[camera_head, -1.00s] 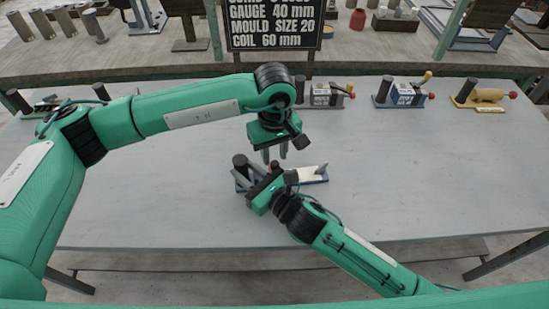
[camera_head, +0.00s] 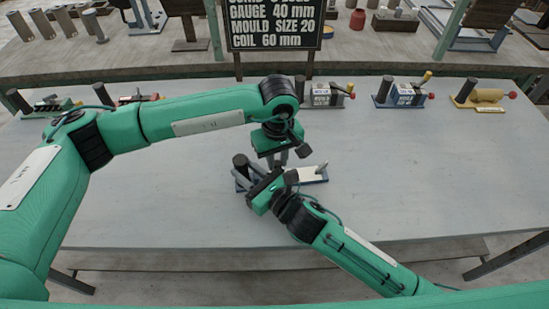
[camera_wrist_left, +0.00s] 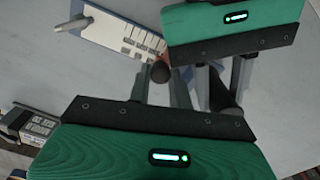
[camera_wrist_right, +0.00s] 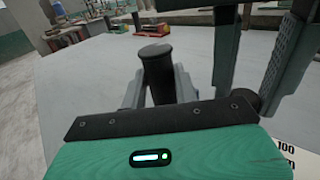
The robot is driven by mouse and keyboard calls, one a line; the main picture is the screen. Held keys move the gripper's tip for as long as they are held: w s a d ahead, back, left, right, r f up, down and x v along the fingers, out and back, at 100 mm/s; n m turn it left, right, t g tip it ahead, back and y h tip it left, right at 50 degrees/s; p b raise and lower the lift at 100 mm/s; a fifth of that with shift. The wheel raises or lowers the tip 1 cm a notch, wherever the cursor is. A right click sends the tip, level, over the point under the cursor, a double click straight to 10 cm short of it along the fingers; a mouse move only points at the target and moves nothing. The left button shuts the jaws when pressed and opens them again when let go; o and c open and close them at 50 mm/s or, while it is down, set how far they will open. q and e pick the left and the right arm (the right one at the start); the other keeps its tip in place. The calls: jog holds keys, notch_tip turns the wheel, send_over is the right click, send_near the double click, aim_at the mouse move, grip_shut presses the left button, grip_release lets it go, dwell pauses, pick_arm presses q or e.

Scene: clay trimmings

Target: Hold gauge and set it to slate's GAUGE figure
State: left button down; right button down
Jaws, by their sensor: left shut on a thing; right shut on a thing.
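The gauge lies on the table, with a blue base and a pale scale strip (camera_head: 310,175), which also shows in the left wrist view (camera_wrist_left: 118,36). A dark upright post (camera_head: 240,161) stands at its left end. My right gripper (camera_head: 246,176) is shut on this post, which shows between its fingers in the right wrist view (camera_wrist_right: 155,62). My left gripper (camera_head: 277,160) reaches down from above, close beside the right one. It is shut on a small brown-topped knob (camera_wrist_left: 160,72) of the gauge. Scale marks are too small to read.
The slate (camera_head: 274,24) behind the table reads GAUGE 40 mm, MOULD SIZE 20, COIL 60 mm. Other tools stand along the back edge: a grey one (camera_head: 330,95), a blue one (camera_head: 403,95) and a yellow one (camera_head: 483,96). The table's right side is clear.

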aim_at(279, 162)
pick_arm(q)
jog(key=shift+d, duration=0.2)
jog(key=c, duration=1.5)
grip_release()
jog(key=shift+c, duration=0.2)
notch_tip(279, 162, up, 12)
pick_arm(e)
jog(key=c, duration=1)
grip_release()
